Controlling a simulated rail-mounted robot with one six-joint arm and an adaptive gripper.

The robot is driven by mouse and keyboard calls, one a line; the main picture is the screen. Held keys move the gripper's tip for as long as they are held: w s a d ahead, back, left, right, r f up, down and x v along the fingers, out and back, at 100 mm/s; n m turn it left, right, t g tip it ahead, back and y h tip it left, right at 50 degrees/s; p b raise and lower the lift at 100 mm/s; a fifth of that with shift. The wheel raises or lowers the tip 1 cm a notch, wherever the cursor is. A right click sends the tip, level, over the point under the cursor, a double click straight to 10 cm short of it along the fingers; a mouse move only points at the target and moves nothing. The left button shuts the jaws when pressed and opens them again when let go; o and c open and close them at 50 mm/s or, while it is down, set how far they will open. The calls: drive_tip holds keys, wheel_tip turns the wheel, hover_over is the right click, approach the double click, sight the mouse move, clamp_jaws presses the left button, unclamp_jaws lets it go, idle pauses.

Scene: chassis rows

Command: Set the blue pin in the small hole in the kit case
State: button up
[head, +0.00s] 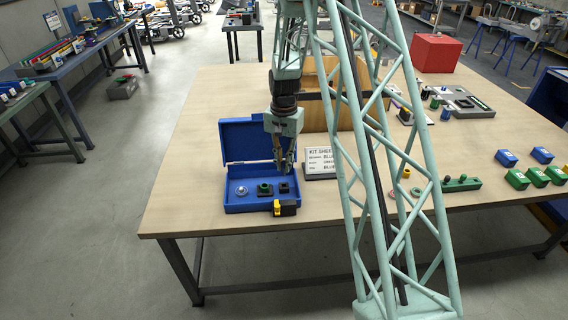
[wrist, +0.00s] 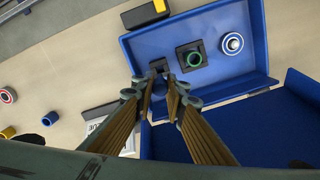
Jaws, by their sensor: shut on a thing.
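The blue kit case (head: 232,207) stands open near the table's front left, its lid raised at the back. It also shows in the wrist view (wrist: 135,44). Inside are a silver round part (head: 241,190), a green ring in a dark block (head: 264,188), and a dark block with the small hole (head: 284,187) at the right. My gripper (head: 285,168) points down over the case's right side. In the wrist view its fingers are closed around a small dark blue thing, seemingly the blue pin (wrist: 166,87), beside the small-hole block (wrist: 158,65). Its lower end and height above the hole are unclear.
A kit sheet sign (head: 320,162) stands right of the case, with a wooden box (head: 318,112) behind. Green and blue blocks (head: 517,179) lie at the right. The table's left corner is clear.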

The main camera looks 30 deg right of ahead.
drive_tip(key=shift+f+b, duration=0.8)
drive_tip(key=shift+f, duration=1.2)
drive_tip(key=shift+f+b, duration=1.15)
drive_tip(key=shift+f, duration=0.75)
idle(0.5)
drive_tip(key=o, duration=0.9)
drive_tip(key=shift+r, duration=6)
